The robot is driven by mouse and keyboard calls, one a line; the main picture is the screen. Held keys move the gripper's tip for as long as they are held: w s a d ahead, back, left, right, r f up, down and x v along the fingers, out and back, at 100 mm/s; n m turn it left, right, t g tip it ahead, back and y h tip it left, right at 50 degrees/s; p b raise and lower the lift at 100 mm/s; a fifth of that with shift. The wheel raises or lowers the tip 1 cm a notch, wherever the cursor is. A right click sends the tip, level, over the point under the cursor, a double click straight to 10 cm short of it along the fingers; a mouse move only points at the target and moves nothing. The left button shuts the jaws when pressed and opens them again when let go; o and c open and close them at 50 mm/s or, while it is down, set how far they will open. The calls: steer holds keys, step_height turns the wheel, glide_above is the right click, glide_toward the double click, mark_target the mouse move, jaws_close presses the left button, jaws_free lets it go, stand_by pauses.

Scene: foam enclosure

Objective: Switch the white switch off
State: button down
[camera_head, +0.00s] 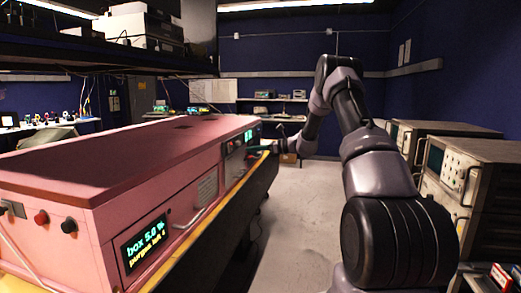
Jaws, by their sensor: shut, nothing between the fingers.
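The long pink enclosure (95,205) fills the left side, with controls along its right-hand face. A dark control panel (235,146) with a small green display sits at the far end of that face. My gripper (264,148) is at this far panel, small and dark in the picture. It is shut and appears empty. I cannot tell whether it touches the panel. I cannot make out the white switch or its position; it may be too small or hidden by my gripper.
A yellow ledge (180,254) runs along the enclosure's face, below a handle (200,212) and a lit display (145,244). Instruments (450,165) stand at right. The floor (290,215) between is clear.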

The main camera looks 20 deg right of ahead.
mark_target(230, 150)
steer(key=x, duration=0.7)
steer(key=shift+a, duration=0.15)
steer(key=shift+a+f, duration=0.1)
steer(key=shift+w+a+f+y, duration=0.1)
steer(key=shift+a+f+y, duration=0.05)
steer(key=shift+y, duration=0.15)
steer(key=f+v, duration=0.3)
steer(key=v, duration=1)
steer(key=shift+s+d, duration=0.25)
steer(key=shift+d, duration=0.25)
